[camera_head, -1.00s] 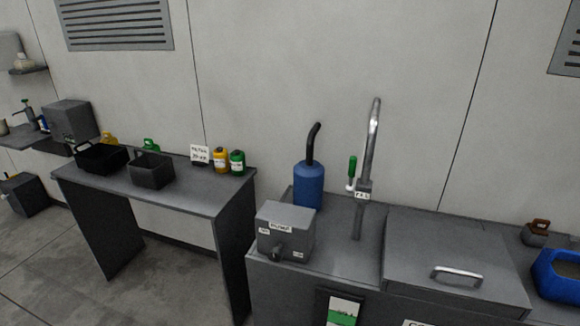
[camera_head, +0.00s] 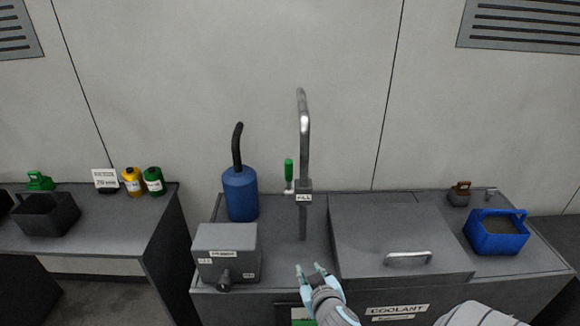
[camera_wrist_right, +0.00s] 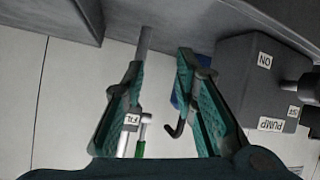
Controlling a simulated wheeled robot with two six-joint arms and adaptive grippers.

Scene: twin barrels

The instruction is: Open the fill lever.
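The fill lever (camera_head: 289,170) has a green handle pointing up, beside the left of the tall metal spout (camera_head: 304,130). The FILL label (camera_head: 304,198) is on the spout's valve. My right gripper (camera_head: 308,270) is in front of and below the lever, over the cabinet's front part, apart from it. In the right wrist view the gripper (camera_wrist_right: 160,64) is open, with nothing held. There the lever's green handle (camera_wrist_right: 140,150) shows near the left finger, and the spout's lower pipe (camera_wrist_right: 145,42) runs up beyond the fingertips. My left gripper is not in view.
A grey pump box (camera_head: 226,250) with a knob stands left of my gripper. A blue bottle (camera_head: 240,193) with a black tube is behind it. A closed lid (camera_head: 385,225) with a handle is to the right, then a blue container (camera_head: 496,240).

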